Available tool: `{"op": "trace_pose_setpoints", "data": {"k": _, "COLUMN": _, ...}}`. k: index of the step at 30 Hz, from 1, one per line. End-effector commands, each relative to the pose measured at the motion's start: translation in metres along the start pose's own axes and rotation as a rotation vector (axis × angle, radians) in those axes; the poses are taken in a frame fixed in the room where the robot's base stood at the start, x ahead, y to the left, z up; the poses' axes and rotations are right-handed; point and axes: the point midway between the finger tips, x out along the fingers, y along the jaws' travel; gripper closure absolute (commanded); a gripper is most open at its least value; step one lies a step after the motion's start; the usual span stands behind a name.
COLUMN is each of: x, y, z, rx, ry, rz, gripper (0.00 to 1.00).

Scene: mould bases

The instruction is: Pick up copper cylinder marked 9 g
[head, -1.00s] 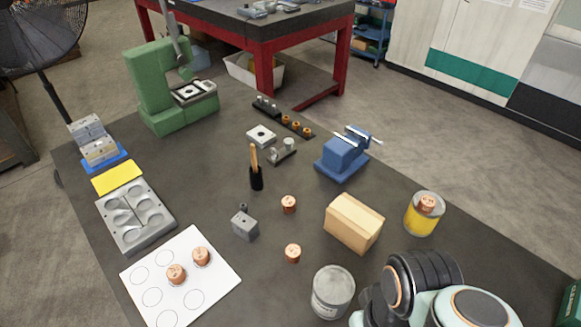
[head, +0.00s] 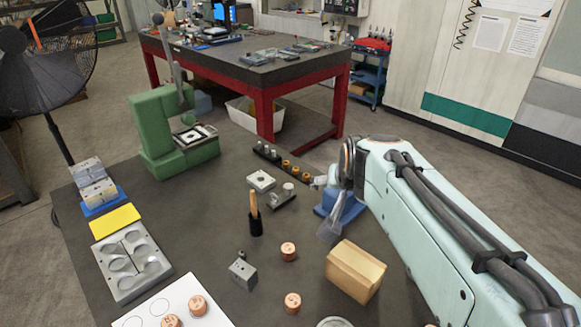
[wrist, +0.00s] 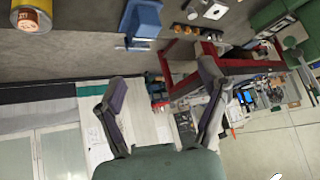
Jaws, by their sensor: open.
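Several copper cylinders show, with markings too small to read for sure. In the head view one (head: 288,251) stands beside the wooden block and another (head: 292,303) stands nearer. Two more, one (head: 197,305) behind the other (head: 172,321), are on the white sheet (head: 155,302) at lower left. In the wrist view a copper cylinder (wrist: 27,18) sits on a yellow-banded can (wrist: 32,4) at the top left corner. My gripper (wrist: 160,78) is open and empty, its fingers wide apart, above the table's far right side and away from every cylinder.
A blue vise (head: 350,208) stands partly hidden by my arm. A wooden block (head: 355,271), a grey metal block (head: 243,273), a black holder (head: 256,222), a mould plate (head: 131,262) and a green press (head: 155,125) stand on the dark table. A red-legged bench (head: 266,100) is behind.

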Motion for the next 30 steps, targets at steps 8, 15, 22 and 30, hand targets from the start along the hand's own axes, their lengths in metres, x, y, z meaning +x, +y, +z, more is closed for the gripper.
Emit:
{"op": "trace_pose_setpoints", "data": {"k": 8, "x": 0.179, "y": -0.056, "z": -0.001, "rx": -0.046, "ry": -0.047, "rz": 0.004, "gripper": 0.26}}
{"op": "trace_pose_setpoints", "data": {"k": 15, "x": 0.264, "y": -0.072, "z": 0.092, "rx": -0.113, "ry": -0.238, "rz": 0.023, "gripper": 0.26}}
{"op": "trace_pose_setpoints", "data": {"k": 22, "x": 0.290, "y": -0.075, "z": 0.115, "rx": -0.130, "ry": -0.271, "rz": 0.024, "gripper": 0.26}}
{"op": "trace_pose_setpoints", "data": {"k": 30, "x": 0.329, "y": -0.073, "z": 0.124, "rx": -0.129, "ry": -0.269, "rz": 0.024, "gripper": 0.26}}
